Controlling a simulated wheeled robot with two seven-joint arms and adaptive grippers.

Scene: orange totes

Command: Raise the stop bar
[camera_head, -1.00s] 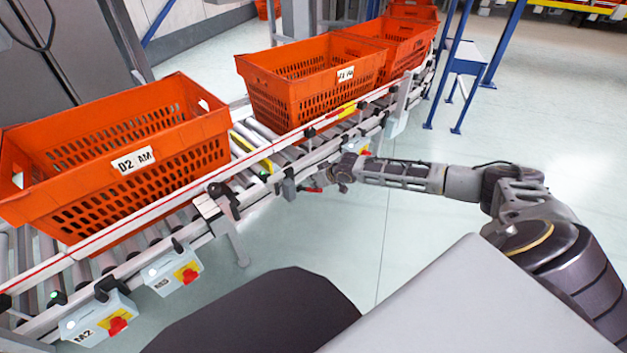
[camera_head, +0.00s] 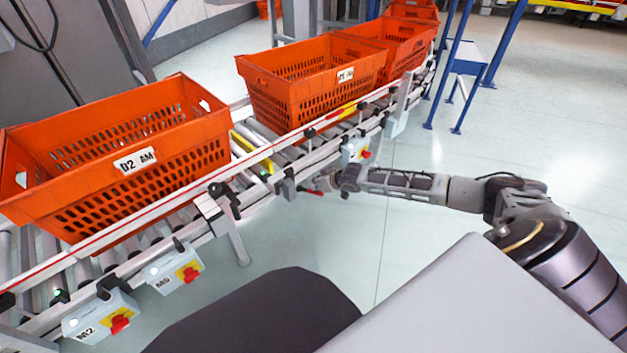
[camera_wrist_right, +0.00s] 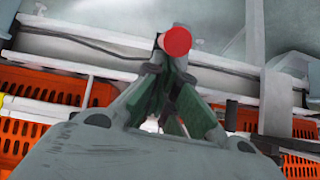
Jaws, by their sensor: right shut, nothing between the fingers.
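The yellow stop bar (camera_head: 252,151) lies across the conveyor rollers in the gap between two orange totes. A small lever with a red end (camera_head: 313,191) sticks out below the near conveyor rail. My right gripper (camera_head: 334,184) is beside this lever, low at the rail. In the right wrist view a round red knob (camera_wrist_right: 177,41) shows just past the tips of my right gripper (camera_wrist_right: 168,62). The fingers are shut with nothing between them. I cannot tell whether they touch the knob. My left gripper is out of view.
A near orange tote (camera_head: 190,150) labelled D2 and a farther orange tote (camera_head: 262,98) stand on the conveyor. Grey boxes with red switches (camera_head: 188,274) hang along the near rail (camera_head: 130,262).

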